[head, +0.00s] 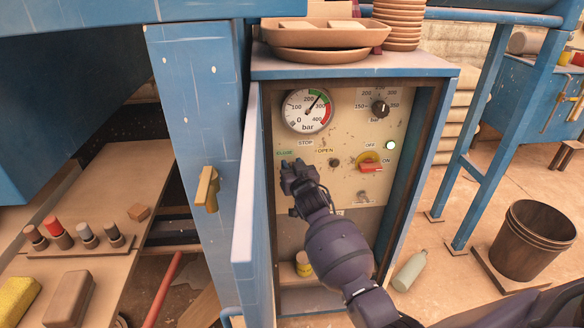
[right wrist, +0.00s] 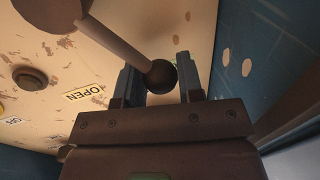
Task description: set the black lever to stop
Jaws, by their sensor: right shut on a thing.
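The black lever (right wrist: 161,75) has a round black knob on a grey rod. In the right wrist view its knob sits between the fingers of my right gripper (right wrist: 160,85), which is shut on it. In the head view my right gripper (head: 291,168) is at the left of the cream panel, just below the green CLOSE label (head: 285,153), and hides the lever. The STOP label (head: 305,143) is up and right of the gripper, and the OPEN label (head: 325,150) is further right; it also shows in the right wrist view (right wrist: 83,95). My left gripper is out of view.
The blue cabinet door (head: 246,190) stands open close to the left of my right arm. A pressure gauge (head: 307,110), a black dial (head: 380,107) and a red switch (head: 371,168) are on the panel.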

